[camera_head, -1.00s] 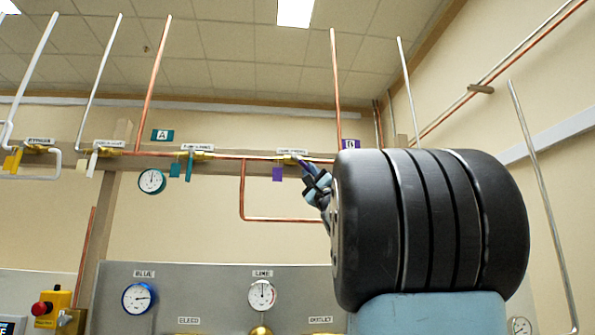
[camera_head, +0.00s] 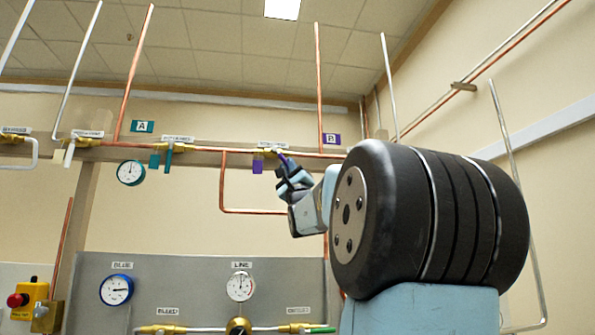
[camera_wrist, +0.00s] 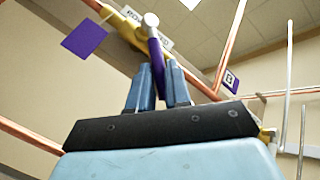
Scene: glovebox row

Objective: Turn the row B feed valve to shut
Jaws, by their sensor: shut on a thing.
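The row B feed valve (camera_head: 270,152) is a brass body on the copper pipe, below and left of the purple B sign (camera_head: 332,139). Its purple lever (camera_head: 283,159) slants down to the right, away from the pipe line. In the wrist view the lever (camera_wrist: 155,52) hangs from a pale round hub and runs down between my fingers. My gripper (camera_wrist: 161,78) is shut on the lever; it also shows in the head view (camera_head: 287,172). A purple tag (camera_wrist: 84,40) hangs beside the valve.
Left along the wall are a teal-handled valve (camera_head: 169,154), a white-handled valve (camera_head: 69,152) and a teal gauge (camera_head: 131,173). A copper pipe loop (camera_head: 222,190) drops below the row. A grey panel with gauges (camera_head: 200,275) stands lower down.

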